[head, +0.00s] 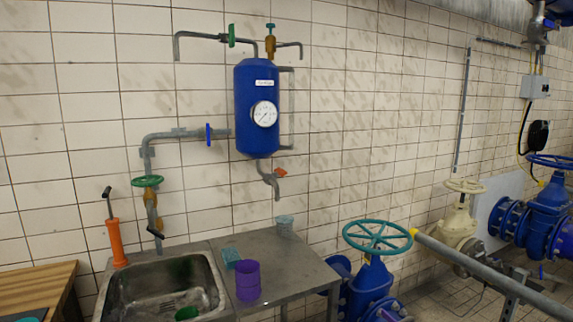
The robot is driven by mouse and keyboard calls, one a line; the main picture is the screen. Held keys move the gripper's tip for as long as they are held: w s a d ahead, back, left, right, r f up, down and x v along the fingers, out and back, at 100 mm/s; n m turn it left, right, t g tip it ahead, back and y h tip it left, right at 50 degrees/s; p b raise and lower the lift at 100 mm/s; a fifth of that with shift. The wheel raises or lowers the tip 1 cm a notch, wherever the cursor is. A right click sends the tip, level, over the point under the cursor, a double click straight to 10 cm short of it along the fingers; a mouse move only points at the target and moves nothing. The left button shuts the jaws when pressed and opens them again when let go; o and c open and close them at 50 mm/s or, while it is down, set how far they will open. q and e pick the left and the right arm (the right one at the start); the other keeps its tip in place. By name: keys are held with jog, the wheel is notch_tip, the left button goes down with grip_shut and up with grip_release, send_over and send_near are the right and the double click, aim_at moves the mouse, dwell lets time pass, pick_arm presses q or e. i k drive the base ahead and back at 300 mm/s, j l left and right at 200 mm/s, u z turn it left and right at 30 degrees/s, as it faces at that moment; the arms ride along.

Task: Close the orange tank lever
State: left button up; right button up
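A blue tank (256,108) with a round white gauge (264,114) hangs on the tiled wall. Under it a short grey outlet pipe (269,178) bends down. A small orange lever (281,173) sits on this outlet pipe and sticks out to the right. It is too small to tell exactly how it is turned. Neither of my grippers is in view.
A metal sink (211,296) and grey counter (305,268) stand below the tank, with a purple cup (247,281) and a pale beaker (285,226). A teal handwheel (377,236) and a grey rail (480,270) are at right. An orange hand pump (116,243) stands left.

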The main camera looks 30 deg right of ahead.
aim_at(278, 171)
jog(key=i+l+z, duration=0.15)
jog(key=i+l, duration=0.2)
jog(key=i+l+z, duration=0.1)
jog(key=i+l, duration=0.25)
jog(key=i, duration=0.15)
jog(key=i+l+z, duration=0.15)
jog(key=i, duration=0.25)
jog(key=l, duration=0.1)
